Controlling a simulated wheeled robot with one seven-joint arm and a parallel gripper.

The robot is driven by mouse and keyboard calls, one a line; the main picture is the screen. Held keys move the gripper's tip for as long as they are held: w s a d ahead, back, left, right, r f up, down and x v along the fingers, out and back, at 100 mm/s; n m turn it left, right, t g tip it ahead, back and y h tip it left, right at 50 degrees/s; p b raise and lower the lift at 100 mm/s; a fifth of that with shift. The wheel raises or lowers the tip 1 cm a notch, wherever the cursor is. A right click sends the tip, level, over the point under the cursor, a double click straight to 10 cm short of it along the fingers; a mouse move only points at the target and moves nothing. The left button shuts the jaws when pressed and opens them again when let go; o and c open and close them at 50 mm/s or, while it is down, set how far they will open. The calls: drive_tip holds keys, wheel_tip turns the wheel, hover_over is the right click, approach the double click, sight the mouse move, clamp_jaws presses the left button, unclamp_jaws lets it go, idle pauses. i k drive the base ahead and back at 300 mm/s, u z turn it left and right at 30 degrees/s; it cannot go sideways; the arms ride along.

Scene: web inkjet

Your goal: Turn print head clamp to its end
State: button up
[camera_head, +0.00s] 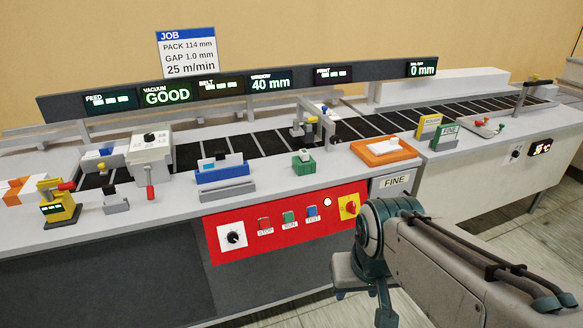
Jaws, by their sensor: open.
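I cannot tell for sure which part is the print head clamp. My gripper (362,303) is open and empty in the lower right. It hangs in front of the machine, below the red control panel's right end and well apart from the print head.
The red panel (285,222) carries a black dial (233,237), several buttons and a yellow-red switch (349,206). A green block (304,162), an orange tray (384,150) and a blue unit (222,174) stand on the front ledge. The display rail (300,84) spans the back.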

sight(334, 140)
drive_tip(key=z, duration=0.05)
drive_tip(key=k, duration=0.6)
drive_tip(key=u, duration=0.75)
drive_tip(key=i, duration=1.35)
drive_tip(key=z, duration=0.6)
drive_tip(key=i, duration=0.4)
drive_tip(key=z, duration=0.25)
